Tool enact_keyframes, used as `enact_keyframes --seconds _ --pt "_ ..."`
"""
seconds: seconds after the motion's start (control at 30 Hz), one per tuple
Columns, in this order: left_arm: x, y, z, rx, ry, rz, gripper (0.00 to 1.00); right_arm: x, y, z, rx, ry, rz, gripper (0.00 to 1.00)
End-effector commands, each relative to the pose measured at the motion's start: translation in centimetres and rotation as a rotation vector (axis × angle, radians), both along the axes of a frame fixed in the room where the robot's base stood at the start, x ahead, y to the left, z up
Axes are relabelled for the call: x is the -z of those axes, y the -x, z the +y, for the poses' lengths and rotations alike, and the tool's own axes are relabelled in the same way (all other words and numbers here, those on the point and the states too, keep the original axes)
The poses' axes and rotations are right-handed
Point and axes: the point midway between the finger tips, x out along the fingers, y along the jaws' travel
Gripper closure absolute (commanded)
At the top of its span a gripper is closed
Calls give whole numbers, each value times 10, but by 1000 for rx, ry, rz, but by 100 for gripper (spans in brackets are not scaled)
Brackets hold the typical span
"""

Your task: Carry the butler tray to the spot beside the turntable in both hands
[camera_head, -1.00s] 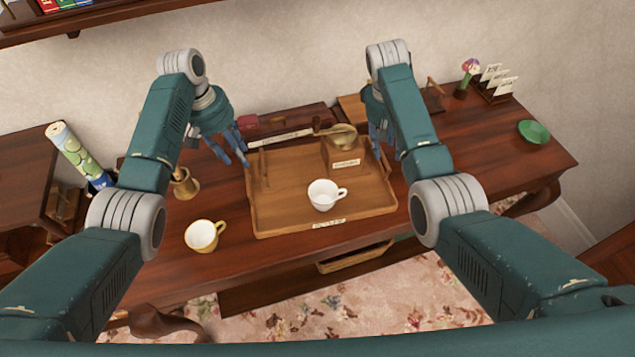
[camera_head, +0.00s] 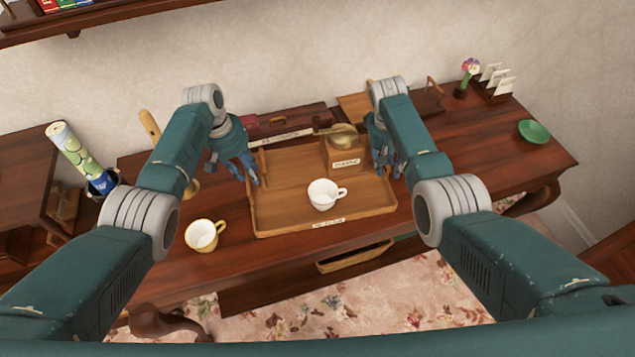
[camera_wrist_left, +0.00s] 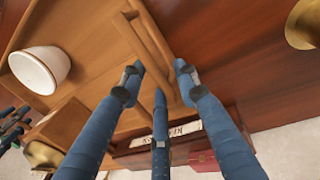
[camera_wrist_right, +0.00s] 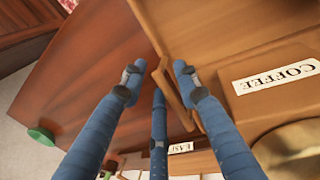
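The butler tray (camera_head: 290,215) is a wooden tray with raised end handles, lying on the dark wood table. A white cup (camera_head: 323,194) stands on it. My left gripper (camera_head: 251,180) is at its left end; in the left wrist view the fingers (camera_wrist_left: 158,72) are apart, with the tray's handle (camera_wrist_left: 147,38) between them. My right gripper (camera_head: 384,168) is at the right end; in the right wrist view its fingers (camera_wrist_right: 158,70) are apart around the other handle (camera_wrist_right: 178,98). Neither gripper visibly clamps its handle. I cannot make out a turntable.
A brass pan (camera_head: 344,137) is at the tray's back right, by a COFFEE label (camera_wrist_right: 277,76). A yellow cup (camera_head: 203,235) stands left of the tray. A green dish (camera_head: 534,131) and a flower vase (camera_head: 462,90) are at the right. The table right of the tray is largely clear.

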Motion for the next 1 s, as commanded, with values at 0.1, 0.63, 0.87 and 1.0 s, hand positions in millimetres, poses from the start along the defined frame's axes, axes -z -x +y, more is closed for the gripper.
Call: enact_keyframes --seconds 0.1,0.63,0.87,1.0 --pt "0 0 0 0 0 0 97 0 0 0 0 0 0 98" --pt "-5 -2 0 0 1 -4 100 -5 -1 0 -1 0 -3 100" --pt "-20 -2 -1 0 2 -6 100 -19 -2 0 -2 0 -4 100" --pt "-33 -2 -1 0 2 -6 100 -33 -2 0 -2 0 -4 100"
